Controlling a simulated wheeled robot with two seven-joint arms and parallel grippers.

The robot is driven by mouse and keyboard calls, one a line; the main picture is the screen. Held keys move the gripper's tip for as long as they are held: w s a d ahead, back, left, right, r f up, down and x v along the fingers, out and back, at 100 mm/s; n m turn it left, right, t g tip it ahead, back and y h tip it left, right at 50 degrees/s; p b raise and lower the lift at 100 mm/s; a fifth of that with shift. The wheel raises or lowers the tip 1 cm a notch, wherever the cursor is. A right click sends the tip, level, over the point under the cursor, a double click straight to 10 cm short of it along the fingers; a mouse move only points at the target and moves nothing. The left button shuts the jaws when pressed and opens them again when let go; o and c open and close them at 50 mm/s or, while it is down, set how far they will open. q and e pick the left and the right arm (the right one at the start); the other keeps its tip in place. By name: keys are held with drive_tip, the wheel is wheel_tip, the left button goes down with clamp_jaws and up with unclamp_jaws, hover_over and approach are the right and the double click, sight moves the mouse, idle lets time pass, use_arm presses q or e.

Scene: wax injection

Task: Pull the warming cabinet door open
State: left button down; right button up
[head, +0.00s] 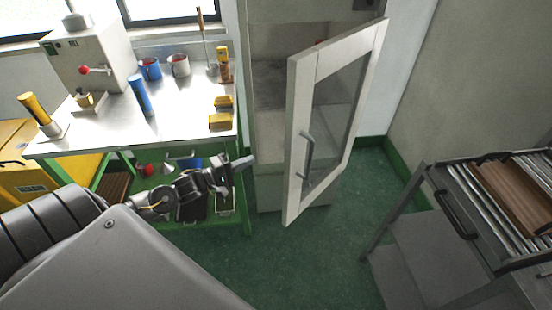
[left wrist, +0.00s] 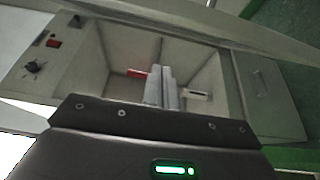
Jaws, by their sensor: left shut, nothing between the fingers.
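The warming cabinet door (head: 298,140) is a pale frame with a glass pane. It stands swung wide open toward me, with its grey bar handle (head: 308,157) on the face turned to me. The cabinet (head: 285,188) behind it is open at the front. My left gripper (head: 248,161) is shut and empty, just left of the door and in front of the cabinet, apart from the handle. In the left wrist view its closed fingers (left wrist: 163,85) point toward the open cabinet interior (left wrist: 115,45). My right gripper is not in view.
A steel workbench (head: 185,120) with mugs, tools and a press stands at the left. A rack with trays (head: 490,200) stands at the right. The green floor (head: 320,260) between them is clear. The wrist view shows a knob (left wrist: 34,66) and a red switch (left wrist: 54,43) on the cabinet.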

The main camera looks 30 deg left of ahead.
use_arm(q)
drive_tip(key=w+d+p, duration=0.2)
drive_tip(key=w+d, duration=0.4)
drive_tip(key=d, duration=0.1)
drive_tip(key=shift+w, duration=0.3)
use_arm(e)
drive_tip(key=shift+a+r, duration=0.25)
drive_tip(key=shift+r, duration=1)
use_arm(q)
drive_tip(key=shift+d, duration=0.1)
